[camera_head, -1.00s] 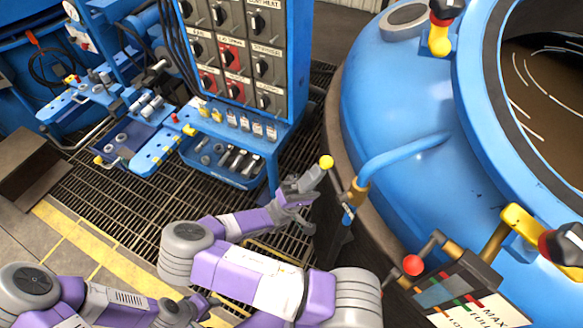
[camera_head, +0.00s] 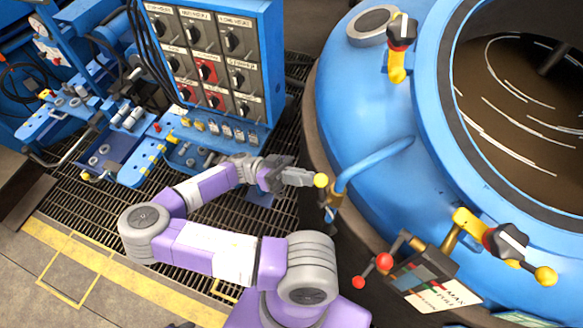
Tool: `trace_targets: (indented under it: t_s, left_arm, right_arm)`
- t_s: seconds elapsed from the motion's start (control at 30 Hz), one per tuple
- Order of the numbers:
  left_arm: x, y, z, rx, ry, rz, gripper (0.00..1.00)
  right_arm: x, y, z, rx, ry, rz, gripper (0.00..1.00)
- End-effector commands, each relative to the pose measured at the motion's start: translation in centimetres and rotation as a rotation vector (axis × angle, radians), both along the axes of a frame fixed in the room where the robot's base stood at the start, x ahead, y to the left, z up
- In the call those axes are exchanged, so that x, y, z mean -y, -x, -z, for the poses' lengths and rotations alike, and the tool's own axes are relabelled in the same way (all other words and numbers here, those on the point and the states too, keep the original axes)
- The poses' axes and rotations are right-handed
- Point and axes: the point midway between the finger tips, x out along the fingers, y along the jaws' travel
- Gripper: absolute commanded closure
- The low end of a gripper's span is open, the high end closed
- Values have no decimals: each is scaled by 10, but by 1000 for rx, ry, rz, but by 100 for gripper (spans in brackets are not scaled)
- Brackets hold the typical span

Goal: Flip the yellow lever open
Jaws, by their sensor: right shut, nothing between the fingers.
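A yellow ball knob (camera_head: 321,180) shows beside the brass fitting (camera_head: 335,195) at the end of the blue pipe on the furnace. The lever arm behind the knob is mostly hidden. My right gripper (camera_head: 308,178) is shut and empty, and its fingertips point right at the knob. They overlap it in the picture or lie very close to it; I cannot tell whether they touch. My left gripper is out of view.
The blue furnace (camera_head: 350,110) with its open pit fills the right. A red-balled lever (camera_head: 385,260) and a label plate stand at lower right. A switch panel (camera_head: 208,60) on a blue bench stands behind my right arm. Metal grating (camera_head: 270,225) covers the floor.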

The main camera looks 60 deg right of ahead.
Motion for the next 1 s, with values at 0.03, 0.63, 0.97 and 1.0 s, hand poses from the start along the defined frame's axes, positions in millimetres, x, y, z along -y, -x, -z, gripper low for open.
trace_targets:
  t_s: [0.03, 0.63, 0.97, 1.0]
  left_arm:
    - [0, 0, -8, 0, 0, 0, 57]
    - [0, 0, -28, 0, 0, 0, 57]
    - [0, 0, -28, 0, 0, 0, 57]
    - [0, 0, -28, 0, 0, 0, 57]
  right_arm:
    - [-1, 2, -6, 32, 19, 0, 100]
    - [-10, 15, -13, 116, 73, -3, 100]
    - [-11, 16, -13, 114, 73, 0, 100]
    - [-11, 16, -13, 114, 73, 0, 100]
